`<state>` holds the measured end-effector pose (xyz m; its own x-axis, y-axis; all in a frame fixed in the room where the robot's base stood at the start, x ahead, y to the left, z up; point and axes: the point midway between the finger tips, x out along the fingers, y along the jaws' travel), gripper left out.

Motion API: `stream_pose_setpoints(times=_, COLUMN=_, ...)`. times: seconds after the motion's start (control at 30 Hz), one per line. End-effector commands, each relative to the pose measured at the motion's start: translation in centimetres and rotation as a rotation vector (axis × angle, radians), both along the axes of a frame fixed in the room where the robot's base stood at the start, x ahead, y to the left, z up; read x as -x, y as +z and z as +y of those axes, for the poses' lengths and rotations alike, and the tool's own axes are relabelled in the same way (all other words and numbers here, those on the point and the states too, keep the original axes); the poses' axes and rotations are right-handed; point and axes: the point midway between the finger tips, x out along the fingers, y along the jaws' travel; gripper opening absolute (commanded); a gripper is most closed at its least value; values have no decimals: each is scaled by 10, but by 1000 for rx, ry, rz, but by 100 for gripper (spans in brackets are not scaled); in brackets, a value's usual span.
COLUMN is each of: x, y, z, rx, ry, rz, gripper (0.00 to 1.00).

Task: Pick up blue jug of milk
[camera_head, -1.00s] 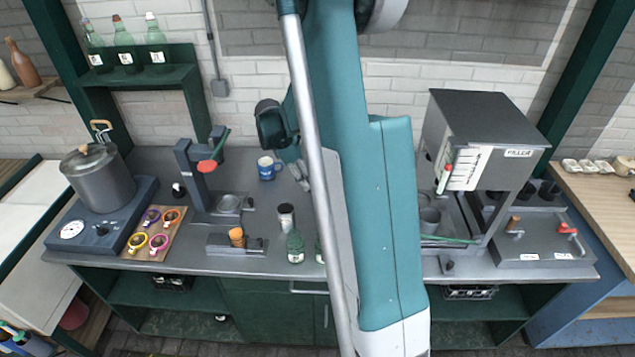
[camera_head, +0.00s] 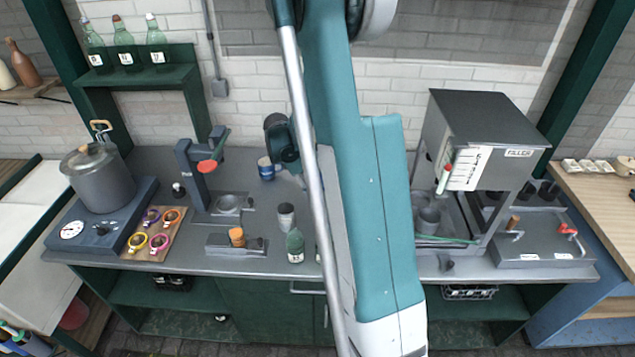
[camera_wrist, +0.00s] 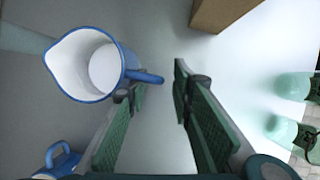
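The blue jug (camera_wrist: 92,66) stands in the upper left of the wrist view, seen from above. It has a blue rim, a spout to the left and white inside. Its blue handle points right, into the gap near the fingertips. My gripper (camera_wrist: 160,88) is open, with green padded fingers either side of the handle's end as pictured; I cannot tell whether they touch it. In the head view, my arm hides the fingers and probably this jug. A blue-and-white vessel (camera_head: 266,169) stands on the counter left of the wrist there.
Another blue vessel (camera_wrist: 58,160) is at the wrist view's lower left. A brown block (camera_wrist: 220,10) is at its top, and pale green bottles (camera_wrist: 292,86) are at its right. The lever press (camera_head: 200,170) and filler machine (camera_head: 485,140) flank my arm.

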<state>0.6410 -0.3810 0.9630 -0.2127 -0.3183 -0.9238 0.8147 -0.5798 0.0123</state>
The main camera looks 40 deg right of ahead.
Motion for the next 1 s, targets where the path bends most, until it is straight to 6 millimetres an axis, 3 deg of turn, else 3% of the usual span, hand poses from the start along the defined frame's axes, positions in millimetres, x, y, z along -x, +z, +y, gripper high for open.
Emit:
stream_pose_setpoints(times=0.6, x=1, y=-3, z=-1, rx=0, ry=0, rz=0, gripper=24)
stream_pose_setpoints(times=0.8, x=1, y=-3, z=-1, rx=0, ry=0, rz=0, gripper=0)
stream_pose_setpoints(times=1.0, x=1, y=-2, z=-1, rx=0, ry=0, rz=0, gripper=0)
